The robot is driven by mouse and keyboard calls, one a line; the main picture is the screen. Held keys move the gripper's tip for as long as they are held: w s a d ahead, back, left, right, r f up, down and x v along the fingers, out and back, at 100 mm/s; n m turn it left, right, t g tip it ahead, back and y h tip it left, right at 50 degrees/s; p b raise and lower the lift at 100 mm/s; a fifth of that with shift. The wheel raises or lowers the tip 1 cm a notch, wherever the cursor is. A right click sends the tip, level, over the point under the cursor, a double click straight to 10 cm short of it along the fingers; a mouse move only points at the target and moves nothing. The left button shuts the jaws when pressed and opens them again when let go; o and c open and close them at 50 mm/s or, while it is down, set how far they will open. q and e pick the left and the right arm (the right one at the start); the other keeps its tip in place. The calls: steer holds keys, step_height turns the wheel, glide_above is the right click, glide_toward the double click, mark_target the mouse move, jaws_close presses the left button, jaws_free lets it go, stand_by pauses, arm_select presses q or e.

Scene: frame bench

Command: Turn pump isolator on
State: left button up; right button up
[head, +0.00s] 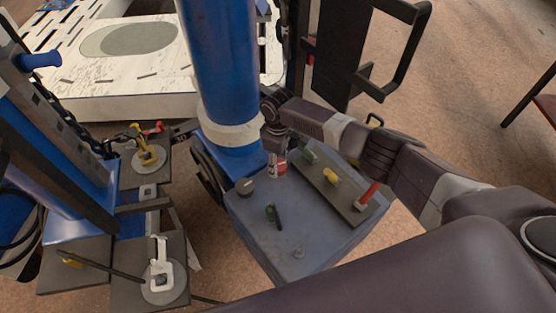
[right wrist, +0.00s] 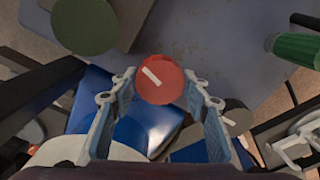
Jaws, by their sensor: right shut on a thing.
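A round red knob (right wrist: 162,88) with a white pointer line, likely the pump isolator, sits between my right fingertips in the right wrist view. Its pointer slants from upper left to lower right. In the head view the red knob (head: 279,168) is at the back edge of a blue-grey box (head: 248,225), mostly hidden by the gripper. My right gripper (head: 276,153) reaches down over it, shut on the knob. In the right wrist view the fingers of my right gripper (right wrist: 160,77) stand on both sides of it. My left gripper is not in view.
The box also carries a dark knob (head: 245,187), a green-handled lever (head: 272,213) and a plate with green, yellow and red (head: 369,191) handles. A blue column (head: 225,70) rises close behind. Clamps, one yellow (head: 147,153) and one white (head: 161,266), stand at left.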

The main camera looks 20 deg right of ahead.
steer(key=m+p, duration=0.1)
steer(key=m, duration=0.1)
steer(key=m+p, duration=0.1)
steer(key=shift+r+m, duration=0.2)
steer(key=shift+m, duration=0.2)
steer(key=m+p, duration=0.1)
steer(key=m, duration=0.2)
steer(key=shift+a+m+p, duration=0.1)
steer(key=shift+m+p, duration=0.2)
steer(key=shift+p, duration=0.1)
steer(key=m+p, duration=0.1)
steer(key=m, duration=0.2)
steer(key=shift+m, duration=0.3)
steer(key=shift+w+f+m+p, duration=0.1)
steer(key=shift+m+p, duration=0.4)
steer(key=shift+m, duration=1.2)
steer(key=o, duration=1.2)
steer(key=shift+c, duration=0.2)
step_height(320, 180, up, 12)
